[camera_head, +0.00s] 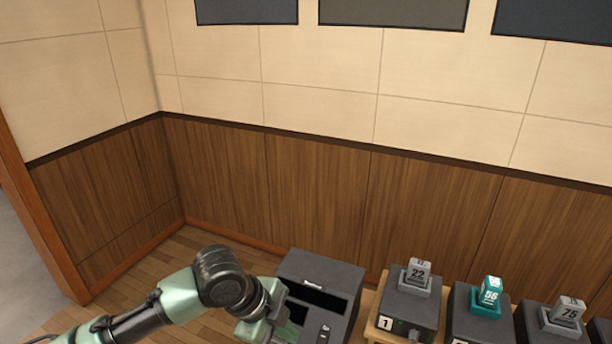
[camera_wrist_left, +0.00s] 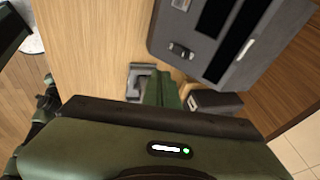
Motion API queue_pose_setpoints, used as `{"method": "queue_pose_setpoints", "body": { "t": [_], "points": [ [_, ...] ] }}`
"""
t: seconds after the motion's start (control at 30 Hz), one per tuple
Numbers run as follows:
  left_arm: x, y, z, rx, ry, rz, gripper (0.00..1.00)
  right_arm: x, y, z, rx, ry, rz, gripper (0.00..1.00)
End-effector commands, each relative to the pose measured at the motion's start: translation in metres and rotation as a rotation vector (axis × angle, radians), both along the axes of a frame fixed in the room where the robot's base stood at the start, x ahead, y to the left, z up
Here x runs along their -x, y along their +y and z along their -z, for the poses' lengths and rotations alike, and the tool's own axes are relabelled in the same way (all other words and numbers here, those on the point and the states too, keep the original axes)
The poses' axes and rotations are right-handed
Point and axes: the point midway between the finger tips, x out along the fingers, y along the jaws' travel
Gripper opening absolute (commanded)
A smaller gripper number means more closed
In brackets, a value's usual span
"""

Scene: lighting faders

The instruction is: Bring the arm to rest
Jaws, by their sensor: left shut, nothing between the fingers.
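My left arm comes in from the lower left in the head view. Its gripper (camera_head: 268,330) is at the bottom edge, in front of a dark console box. In the left wrist view the green fingers (camera_wrist_left: 162,90) are together with nothing visible between them. They point towards the wooden table surface, close to a small grey piece (camera_wrist_left: 138,80); I cannot tell whether they touch it. My right gripper is in neither view.
The dark console box (camera_head: 322,272) stands just beyond my left gripper. To its right are fader boxes with a grey block marked 22 (camera_head: 417,274), a teal block marked 56 (camera_head: 489,295) and a grey block marked 75 (camera_head: 567,311). A wood-panelled wall (camera_head: 320,190) stands behind.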

Motion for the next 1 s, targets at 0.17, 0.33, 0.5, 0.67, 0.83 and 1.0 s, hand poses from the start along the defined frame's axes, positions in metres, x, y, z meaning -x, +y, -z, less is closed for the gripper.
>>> {"method": "queue_pose_setpoints", "body": {
  "t": [0.17,0.33,0.5,0.67,0.83,1.0],
  "points": [
    [0.03,-0.021,0.021,0.08,0.044,-0.112,0.0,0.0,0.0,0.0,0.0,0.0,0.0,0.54],
    [0.062,-0.027,0.04,0.193,0.112,-0.377,0.0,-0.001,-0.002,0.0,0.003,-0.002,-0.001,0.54],
    [0.092,-0.001,0.061,0.268,0.197,-0.73,0.0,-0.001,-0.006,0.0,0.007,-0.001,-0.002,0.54],
    [0.123,0.044,0.083,0.277,0.257,-1.067,0.0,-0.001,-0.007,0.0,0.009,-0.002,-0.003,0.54],
    [0.155,0.088,0.1,0.245,0.289,-1.329,0.0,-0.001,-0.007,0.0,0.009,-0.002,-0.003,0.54],
    [0.189,0.127,0.111,0.195,0.299,-1.54,0.0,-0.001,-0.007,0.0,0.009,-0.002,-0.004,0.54]
  ]
}}
